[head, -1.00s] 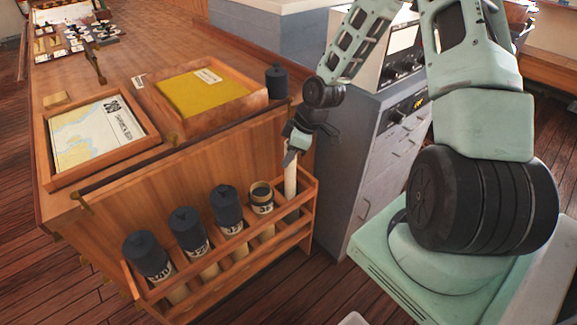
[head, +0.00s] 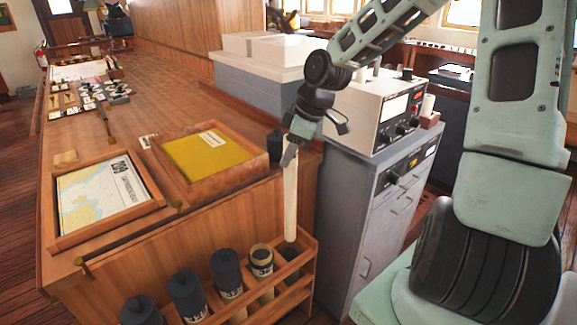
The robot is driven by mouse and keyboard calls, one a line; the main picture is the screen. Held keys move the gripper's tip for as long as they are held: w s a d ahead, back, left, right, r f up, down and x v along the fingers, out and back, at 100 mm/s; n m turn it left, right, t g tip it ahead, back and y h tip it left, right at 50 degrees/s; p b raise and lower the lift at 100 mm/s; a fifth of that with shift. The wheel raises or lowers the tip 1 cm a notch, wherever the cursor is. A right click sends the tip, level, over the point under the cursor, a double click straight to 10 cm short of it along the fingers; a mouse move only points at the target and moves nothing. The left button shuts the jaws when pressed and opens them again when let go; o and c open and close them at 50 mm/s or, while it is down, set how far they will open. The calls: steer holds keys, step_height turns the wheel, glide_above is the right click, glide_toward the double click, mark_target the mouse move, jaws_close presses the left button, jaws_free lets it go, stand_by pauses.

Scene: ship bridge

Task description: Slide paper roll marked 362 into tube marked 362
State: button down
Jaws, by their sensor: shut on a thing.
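My gripper (head: 289,150) is shut on the top end of a pale paper roll (head: 291,205). The roll hangs upright, its lower end just above the rack's right end. No number is readable on it. The wooden rack (head: 308,262) on the chart table's side holds several tubes. One tube (head: 261,262) has no cap and shows an open, light-rimmed mouth; its label is too small to read. To its left stand capped dark tubes (head: 226,268), (head: 188,292) and (head: 140,310). A dark opening (head: 289,257) shows in the slot right of the uncapped tube.
A loose black cap (head: 275,144) stands on the table's right edge, close behind my gripper. A yellow-filled tray (head: 207,157) and a framed chart (head: 103,198) lie on the table. A grey cabinet (head: 365,205) stands close right of the rack.

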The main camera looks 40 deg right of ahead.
step_height(320, 180, up, 7)
steer(key=p, duration=0.6)
steer(key=shift+p, duration=0.4)
steer(key=shift+f, duration=0.1)
